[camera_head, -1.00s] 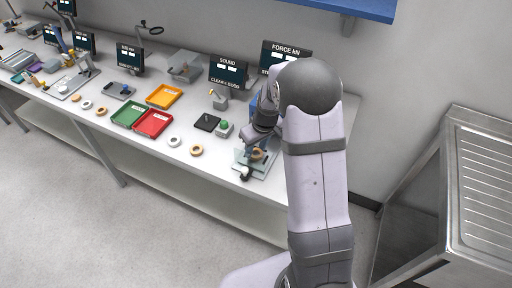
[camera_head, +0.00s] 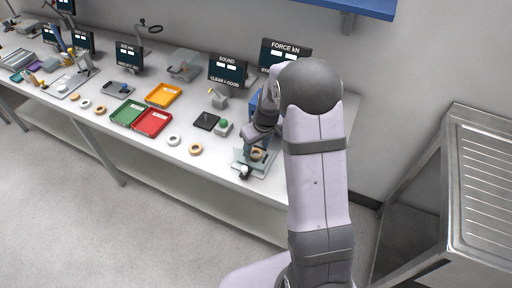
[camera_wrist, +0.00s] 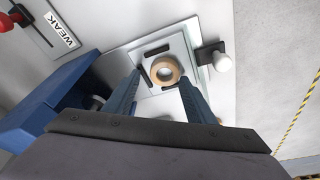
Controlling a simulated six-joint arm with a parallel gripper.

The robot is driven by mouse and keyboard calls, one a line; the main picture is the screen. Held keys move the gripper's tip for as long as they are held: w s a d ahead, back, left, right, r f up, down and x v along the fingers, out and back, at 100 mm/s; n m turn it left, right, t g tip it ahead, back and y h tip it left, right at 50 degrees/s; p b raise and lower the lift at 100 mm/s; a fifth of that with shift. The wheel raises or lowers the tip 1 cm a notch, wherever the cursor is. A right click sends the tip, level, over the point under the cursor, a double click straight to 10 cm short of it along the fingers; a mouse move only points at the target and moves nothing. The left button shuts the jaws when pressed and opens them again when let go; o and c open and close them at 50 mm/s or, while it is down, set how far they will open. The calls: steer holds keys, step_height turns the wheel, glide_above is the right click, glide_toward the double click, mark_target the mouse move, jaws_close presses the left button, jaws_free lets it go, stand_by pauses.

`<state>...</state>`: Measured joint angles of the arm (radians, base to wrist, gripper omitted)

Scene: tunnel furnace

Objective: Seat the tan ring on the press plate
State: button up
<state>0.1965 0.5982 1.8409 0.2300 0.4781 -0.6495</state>
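A tan ring (camera_head: 257,155) lies on the press plate (camera_head: 241,160) at the right end of the bench. In the wrist view the tan ring (camera_wrist: 165,70) lies flat on the pale press plate (camera_wrist: 185,46), among dark slots; its hole shows the plate. My gripper (camera_wrist: 160,84) is open, with one blue-grey finger to each side and clear space between them. The ring shows just beyond the fingertips, with no finger seen touching it. In the head view my gripper (camera_head: 257,140) is above the plate, its fingers partly hidden and small.
A blue press body (camera_wrist: 60,95) stands close left of my gripper in the wrist view. A white-knobbed lever (camera_wrist: 220,61) is at the plate's right edge. Another tan ring (camera_head: 196,149), a white ring (camera_head: 173,140) and a red tray (camera_head: 152,122) are left along the bench.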

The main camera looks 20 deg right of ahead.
steer(key=shift+s+a+f, duration=0.2)
steer(key=shift+s+a, duration=0.05)
steer(key=shift+a, duration=0.05)
steer(key=shift+r, duration=0.45)
steer(key=shift+b+v, duration=1)
steer(key=shift+v, duration=2.35)
steer(key=shift+w+d, duration=0.2)
